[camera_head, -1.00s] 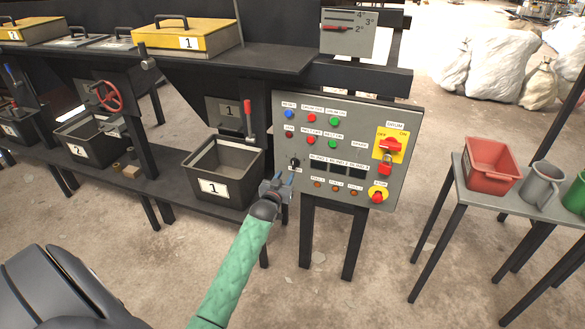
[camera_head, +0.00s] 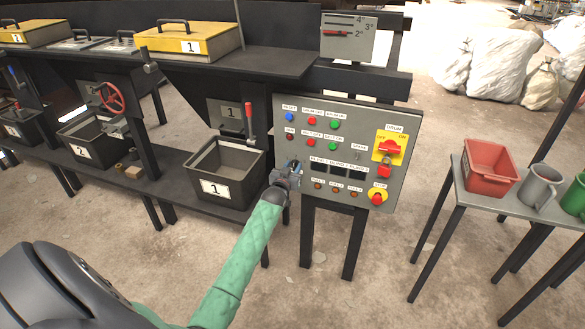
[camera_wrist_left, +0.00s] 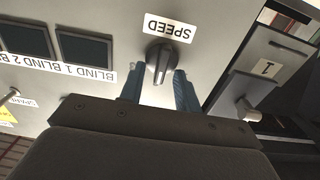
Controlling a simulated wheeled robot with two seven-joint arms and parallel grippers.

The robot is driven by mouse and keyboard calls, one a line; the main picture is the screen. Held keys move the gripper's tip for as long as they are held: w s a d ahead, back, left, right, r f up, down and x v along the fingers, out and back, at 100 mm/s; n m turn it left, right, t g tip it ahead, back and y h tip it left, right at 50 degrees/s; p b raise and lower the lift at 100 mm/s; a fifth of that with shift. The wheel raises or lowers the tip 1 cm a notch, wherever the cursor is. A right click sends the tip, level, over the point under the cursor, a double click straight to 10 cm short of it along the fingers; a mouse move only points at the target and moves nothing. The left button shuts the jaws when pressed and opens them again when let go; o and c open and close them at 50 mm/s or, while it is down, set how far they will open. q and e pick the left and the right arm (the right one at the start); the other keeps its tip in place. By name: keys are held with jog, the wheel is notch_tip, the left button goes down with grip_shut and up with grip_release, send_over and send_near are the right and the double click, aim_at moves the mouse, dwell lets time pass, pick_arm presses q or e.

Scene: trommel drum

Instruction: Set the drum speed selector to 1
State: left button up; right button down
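The grey control panel (camera_head: 362,118) stands at the middle right of the head view. Its drum speed selector is a dark round knob (camera_wrist_left: 160,64) beside the SPEED label (camera_wrist_left: 170,28), which reads upside down in the left wrist view. The knob's grip bar lies nearly upright in that view, slightly tilted. My left gripper (camera_head: 292,167) is at the panel's lower left and hides the knob in the head view. In the wrist view its two blue fingers (camera_wrist_left: 158,88) are apart, one on each side of the knob, with visible gaps. My right gripper is not in view.
The DRUM switch (camera_head: 388,149) and red stop button (camera_head: 377,198) are on the panel's right. The bin marked 1 (camera_head: 236,196) stands left of the panel. A side table (camera_head: 480,202) holds a red tub (camera_head: 489,165) and mugs.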

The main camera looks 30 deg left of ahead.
pick_arm(q)
grip_shut()
